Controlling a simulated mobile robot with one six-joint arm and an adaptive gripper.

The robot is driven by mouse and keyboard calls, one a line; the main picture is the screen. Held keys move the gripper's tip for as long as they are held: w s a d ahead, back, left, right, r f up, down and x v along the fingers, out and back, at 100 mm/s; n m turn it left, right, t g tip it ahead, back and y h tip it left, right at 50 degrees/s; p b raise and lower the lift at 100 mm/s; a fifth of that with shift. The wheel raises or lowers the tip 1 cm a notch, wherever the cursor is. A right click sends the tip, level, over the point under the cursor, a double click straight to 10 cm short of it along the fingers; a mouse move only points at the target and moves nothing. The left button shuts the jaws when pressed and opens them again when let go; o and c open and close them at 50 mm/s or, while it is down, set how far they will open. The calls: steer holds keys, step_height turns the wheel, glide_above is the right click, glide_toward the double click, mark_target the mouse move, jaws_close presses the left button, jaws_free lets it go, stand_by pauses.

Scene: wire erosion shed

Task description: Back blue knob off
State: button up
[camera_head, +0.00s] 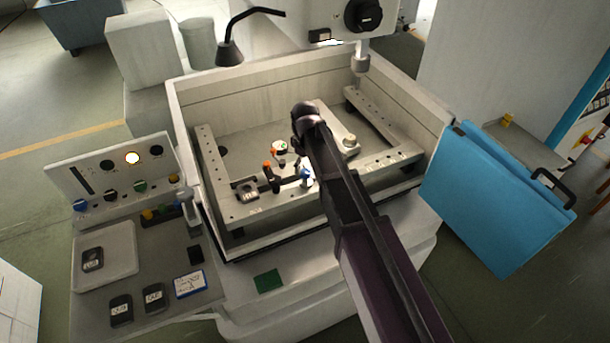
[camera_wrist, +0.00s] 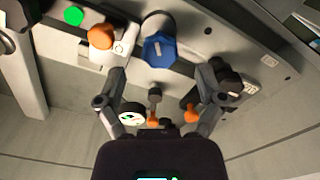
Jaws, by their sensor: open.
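The blue knob (camera_wrist: 159,50) is a faceted cap on a grey cylindrical part, seen in the wrist view just beyond my fingertips. In the head view the blue knob (camera_head: 306,175) sits in the machine's work tank, beside my arm and partly hidden by it. My gripper (camera_wrist: 160,80) is open, with one finger left and one right of the knob's line. No contact with the knob shows. In the head view my arm hides most of the gripper.
Near the knob are an orange-topped clamp (camera_wrist: 101,37), a green button (camera_wrist: 74,16) and a black knob (camera_wrist: 225,78). The tank wall (camera_head: 290,75) surrounds the work area. A blue door (camera_head: 495,195) hangs open at right. A control panel (camera_head: 115,175) stands left.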

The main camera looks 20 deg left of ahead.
mark_target(306, 179)
steer(key=shift+f+b, duration=1.15)
steer(key=shift+f, duration=0.3)
steer(key=c, duration=1.2)
